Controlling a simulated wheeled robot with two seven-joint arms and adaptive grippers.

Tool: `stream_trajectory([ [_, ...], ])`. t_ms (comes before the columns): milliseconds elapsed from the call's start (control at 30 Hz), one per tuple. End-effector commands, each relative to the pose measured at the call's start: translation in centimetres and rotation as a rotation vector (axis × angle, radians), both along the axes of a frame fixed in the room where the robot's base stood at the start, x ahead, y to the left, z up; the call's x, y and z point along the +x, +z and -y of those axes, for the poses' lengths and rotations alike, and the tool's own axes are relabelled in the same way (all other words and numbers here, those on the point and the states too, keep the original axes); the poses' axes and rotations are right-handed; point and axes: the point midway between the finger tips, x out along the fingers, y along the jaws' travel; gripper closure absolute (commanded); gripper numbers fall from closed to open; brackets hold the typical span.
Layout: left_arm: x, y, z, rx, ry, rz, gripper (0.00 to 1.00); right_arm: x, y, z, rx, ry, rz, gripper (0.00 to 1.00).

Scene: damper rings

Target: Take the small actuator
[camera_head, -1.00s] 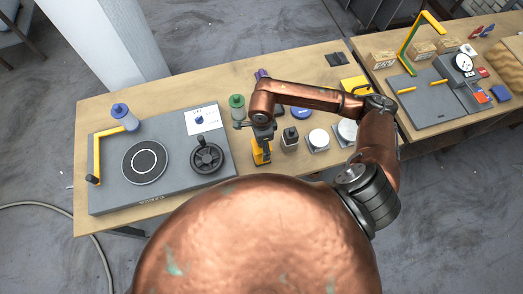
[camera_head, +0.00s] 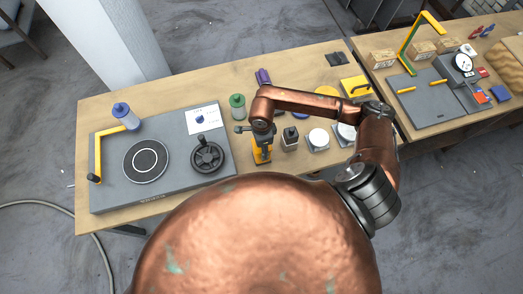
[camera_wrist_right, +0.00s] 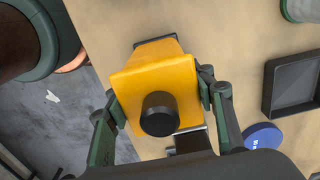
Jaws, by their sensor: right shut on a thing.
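The small actuator (camera_wrist_right: 152,82) is a yellow block with a round black knob (camera_wrist_right: 159,114) facing the wrist camera. My right gripper (camera_wrist_right: 165,102) is shut on it, with one dark green finger against each side in the wrist view. The yellow block also shows in the head view (camera_head: 261,154), below the end of my right arm at the near side of the table. The right gripper (camera_head: 262,140) is partly hidden there by the arm. I cannot tell whether the block touches the table. My left gripper is in neither view.
A grey plate (camera_head: 115,190) with a handwheel (camera_head: 207,156) and yellow post lies left. A green-capped bottle (camera_head: 237,107), a grey block (camera_head: 290,139) and a white disc (camera_head: 319,139) stand close by. The wrist view shows a black tray (camera_wrist_right: 293,83) and blue disc (camera_wrist_right: 262,136) at right.

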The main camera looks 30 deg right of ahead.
Motion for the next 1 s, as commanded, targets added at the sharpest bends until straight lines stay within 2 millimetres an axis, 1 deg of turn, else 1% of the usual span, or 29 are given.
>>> stream_trajectory([
  [33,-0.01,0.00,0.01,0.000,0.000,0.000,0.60,0.02,0.01,0.00,0.000,0.000,0.001,0.65],
  [67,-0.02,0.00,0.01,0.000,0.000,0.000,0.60,0.02,0.01,-0.01,0.000,0.000,0.001,0.67],
  [533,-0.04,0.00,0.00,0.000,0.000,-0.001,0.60,0.03,0.02,-0.01,0.000,0.000,0.001,0.99],
  [900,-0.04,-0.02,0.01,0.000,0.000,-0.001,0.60,0.15,0.20,-0.07,0.002,0.001,0.004,1.00],
  [1000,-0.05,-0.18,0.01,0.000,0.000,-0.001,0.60,0.18,0.52,-0.05,0.002,0.001,0.005,1.00],
])
